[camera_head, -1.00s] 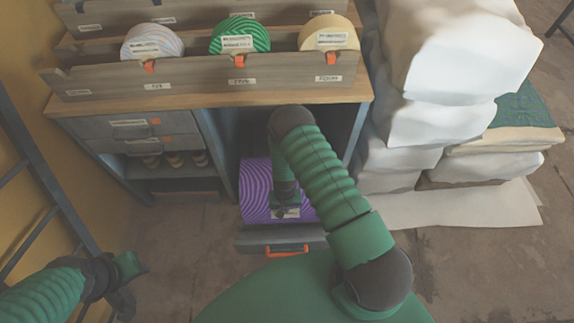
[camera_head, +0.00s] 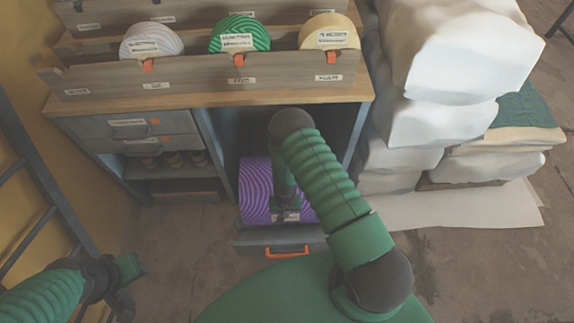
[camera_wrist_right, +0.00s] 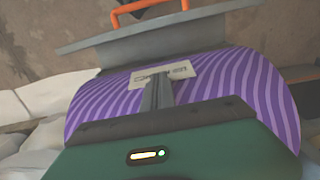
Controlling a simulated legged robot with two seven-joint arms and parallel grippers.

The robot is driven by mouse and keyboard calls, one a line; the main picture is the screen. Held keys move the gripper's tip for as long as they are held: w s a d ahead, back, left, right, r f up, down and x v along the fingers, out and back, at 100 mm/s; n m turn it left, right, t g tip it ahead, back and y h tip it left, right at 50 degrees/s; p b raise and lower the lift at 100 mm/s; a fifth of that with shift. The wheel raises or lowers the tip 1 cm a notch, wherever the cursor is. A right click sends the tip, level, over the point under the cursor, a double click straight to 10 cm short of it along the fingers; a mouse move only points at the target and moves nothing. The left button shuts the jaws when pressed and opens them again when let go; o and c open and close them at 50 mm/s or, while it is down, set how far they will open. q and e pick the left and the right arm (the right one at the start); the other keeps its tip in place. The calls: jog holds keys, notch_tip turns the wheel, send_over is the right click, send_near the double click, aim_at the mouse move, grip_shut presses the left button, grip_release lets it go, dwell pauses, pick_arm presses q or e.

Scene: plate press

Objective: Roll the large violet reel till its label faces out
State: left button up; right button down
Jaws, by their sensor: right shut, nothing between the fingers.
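The large violet reel (camera_head: 256,190) with wavy stripes lies on its side in the low open bay of the cabinet. It also fills much of the right wrist view (camera_wrist_right: 245,90). Its pale printed label (camera_wrist_right: 180,72) shows on the side toward the drawer front with the orange handle. My right gripper (camera_head: 285,214) reaches down over the reel. Its fingers (camera_wrist_right: 158,80) are shut with nothing between them, lie over the label and hide part of it; whether they touch it is unclear. My left gripper (camera_head: 133,268) is at the lower left, far from the reel; its jaw state is unclear.
A drawer front (camera_head: 270,239) with an orange handle (camera_head: 287,252) stands just before the reel. Smaller reels, one green (camera_head: 240,35), sit in the rack above. White sacks (camera_head: 440,125) are stacked at the right. A dark ladder-like frame (camera_head: 40,190) stands left. Floor between is clear.

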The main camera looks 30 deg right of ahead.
notch_tip(320, 180, up, 6)
jog(key=s+a+p, duration=0.1)
jog(key=s+p, duration=0.1)
jog(key=p, duration=0.4)
jog(key=shift+a+r, duration=0.15)
jog(key=shift+r, duration=0.1)
jog(key=w+a+r+n+t, duration=0.1)
jog(key=w+r+n, duration=0.1)
jog(key=r, duration=1.2)
jog(key=w+a+r+n+t, duration=0.1)
jog(key=w+a+r+n, duration=0.1)
jog(key=r, duration=1.1)
jog(key=s+r+n+p, duration=0.1)
jog(key=s+r+p, duration=0.2)
jog(key=r+p, duration=0.4)
jog(key=s+r+n+p, duration=0.1)
jog(key=s+r+p, duration=0.3)
jog(key=r, duration=1.3)
jog(key=p, duration=0.2)
jog(key=shift+a+r+t+p, duration=0.15)
jog(key=shift+a+t+p, duration=0.15)
jog(key=shift+a+p, duration=0.1)
